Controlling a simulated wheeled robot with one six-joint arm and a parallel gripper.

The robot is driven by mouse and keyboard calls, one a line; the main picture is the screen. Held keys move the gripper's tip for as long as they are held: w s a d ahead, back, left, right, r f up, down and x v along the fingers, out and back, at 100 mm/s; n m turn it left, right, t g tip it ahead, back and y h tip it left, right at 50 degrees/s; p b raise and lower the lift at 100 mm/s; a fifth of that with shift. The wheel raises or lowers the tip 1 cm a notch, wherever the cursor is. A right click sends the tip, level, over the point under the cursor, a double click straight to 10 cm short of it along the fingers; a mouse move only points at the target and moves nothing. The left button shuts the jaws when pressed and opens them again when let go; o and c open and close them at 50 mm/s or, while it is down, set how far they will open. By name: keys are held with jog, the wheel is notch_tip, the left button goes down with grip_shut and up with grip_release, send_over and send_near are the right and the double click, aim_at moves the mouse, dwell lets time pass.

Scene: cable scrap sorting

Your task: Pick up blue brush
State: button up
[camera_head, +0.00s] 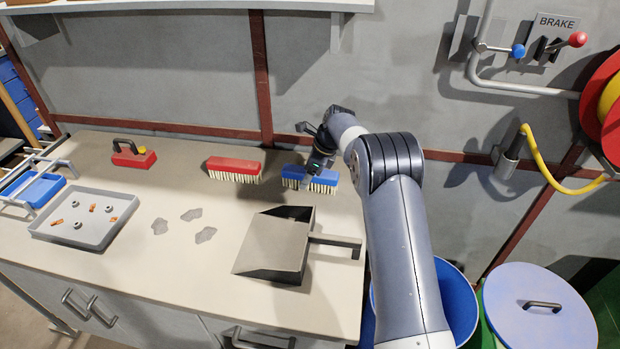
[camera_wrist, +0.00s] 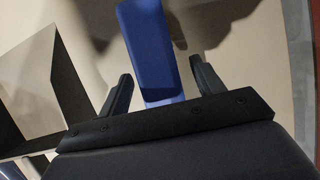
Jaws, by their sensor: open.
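The blue brush (camera_head: 325,178) has a blue back and pale bristles and rests bristles down on the counter near the wall. My gripper (camera_head: 309,178) is over the brush, and my wrist hides its middle part. In the wrist view, the blue brush (camera_wrist: 148,50) shows as a long blue bar running between my two black fingers. My gripper (camera_wrist: 160,82) is open, with a finger on each side of the bar and a visible gap to each. Whether the fingers reach below the brush's top cannot be told.
A red brush (camera_head: 233,168) lies left of the blue one. A grey dustpan (camera_head: 278,245) lies in front, its handle pointing right. A red-based tool (camera_head: 133,158), a grey tray (camera_head: 75,236) of scraps and several grey flakes (camera_head: 191,214) lie further left. The wall (camera_head: 190,70) stands close behind.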

jog(key=shift+a+f, duration=0.2)
jog(key=shift+f, duration=0.25)
jog(key=c, duration=1.1)
jog(key=shift+c, duration=0.2)
notch_tip(320, 180, up, 10)
jog(key=shift+r, duration=0.1)
jog(key=o, duration=0.5)
jog(key=c, duration=0.4)
jog(key=shift+o, duration=0.2)
